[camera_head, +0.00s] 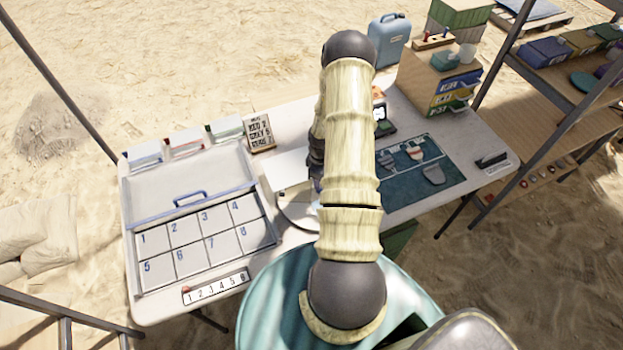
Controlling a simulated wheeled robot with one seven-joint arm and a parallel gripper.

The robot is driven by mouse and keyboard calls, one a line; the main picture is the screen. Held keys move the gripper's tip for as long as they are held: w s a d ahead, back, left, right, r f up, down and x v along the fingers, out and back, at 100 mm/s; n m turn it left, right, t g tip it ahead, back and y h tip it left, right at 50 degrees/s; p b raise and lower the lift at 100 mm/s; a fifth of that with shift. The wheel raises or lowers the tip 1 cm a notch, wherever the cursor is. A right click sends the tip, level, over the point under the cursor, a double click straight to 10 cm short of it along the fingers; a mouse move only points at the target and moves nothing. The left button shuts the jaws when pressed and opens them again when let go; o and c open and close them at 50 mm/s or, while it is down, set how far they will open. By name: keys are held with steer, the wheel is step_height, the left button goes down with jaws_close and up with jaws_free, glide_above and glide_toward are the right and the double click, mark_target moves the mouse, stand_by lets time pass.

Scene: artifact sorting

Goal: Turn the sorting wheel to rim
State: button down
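My arm runs up the middle of the view and hides much of the table behind it. A small dark part (316,165), probably my wrist or gripper, shows at the arm's left edge. My fingertips are hidden, so I cannot see whether they hold anything. A pale, rounded piece (298,212) shows partly beside the arm, below a white box (287,172). It may be the sorting wheel, but its face and setting are hidden. A small upright sign (260,133) with several lines of lettering stands behind the box; its words are too small to read surely.
The white table (152,308) holds a numbered tray (205,235), a number strip (215,287) and several small bins (185,145) at left. A blue mat (405,190) with sherd-like pieces lies right of my arm. Coloured drawers (455,90) and shelves (570,75) stand at right.

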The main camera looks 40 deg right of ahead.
steer(key=shift+w+r, duration=0.15)
steer(key=shift+w, duration=0.15)
steer(key=c, duration=0.9)
jaws_free()
steer(key=shift+s, duration=0.1)
step_height(320, 180, up, 17)
steer(key=b, duration=0.2)
steer(key=shift+r, duration=0.15)
